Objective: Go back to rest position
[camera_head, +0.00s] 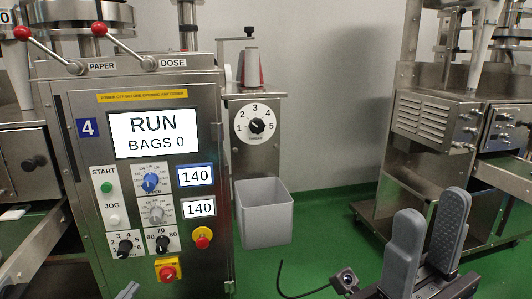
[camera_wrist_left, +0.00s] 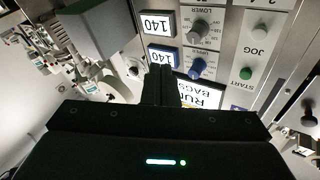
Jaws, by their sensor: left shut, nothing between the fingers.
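My left gripper (camera_wrist_left: 162,72) is shut and empty in the left wrist view, in front of the control panel, which appears upside down there. In the head view only a small grey tip of it (camera_head: 128,291) shows at the bottom edge, below the panel knobs. My right gripper (camera_head: 430,220) is at the lower right of the head view. Its two grey fingers point up and stand apart, with nothing between them. It is over the green floor, away from the machines.
Machine 4 (camera_head: 88,128) stands at the left, its screen (camera_head: 153,135) reading RUN, BAGS 0. It has red-knobbed levers, buttons, dials and an emergency stop (camera_head: 168,272). Another machine (camera_head: 440,120) stands at right. Green floor (camera_head: 325,225) lies between.

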